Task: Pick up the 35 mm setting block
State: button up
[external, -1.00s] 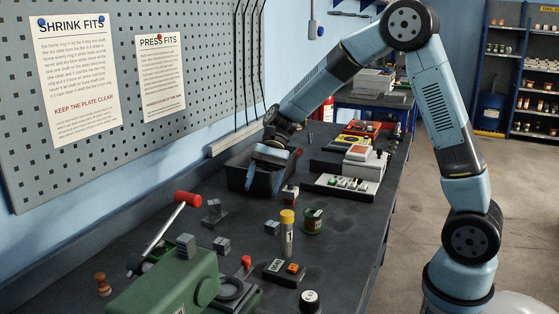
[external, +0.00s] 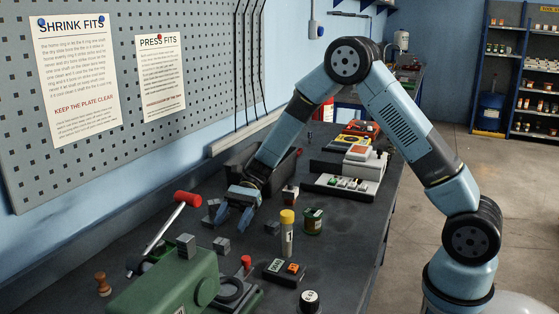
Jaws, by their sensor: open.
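Several grey blocks stand on the dark bench. One (external: 221,246) is in front of my gripper, one (external: 272,227) is to its right, and a stepped grey piece (external: 212,209) is just left of it, partly hidden by a finger. Another grey block (external: 186,246) sits on top of the green machine. I cannot read sizes, so I cannot tell which is the 35 mm setting block. My gripper (external: 234,222) points down with its blue fingers spread, low over the bench. I see nothing held between them; whether the fingertips touch the bench is unclear.
The green machine (external: 165,285) with a red-knobbed lever (external: 187,199) fills the front left. A dark bin (external: 240,161) is behind my arm. The bench's right side has clear room.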

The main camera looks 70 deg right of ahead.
aim_at(221, 241)
jog(key=shift+s+x, duration=0.2)
jog(key=shift+x, duration=1.8)
jog(key=shift+s+x, duration=0.2)
jog(key=shift+x, duration=1.8)
jog(key=shift+d, duration=0.1)
jog(key=shift+c, duration=0.3)
grip_shut()
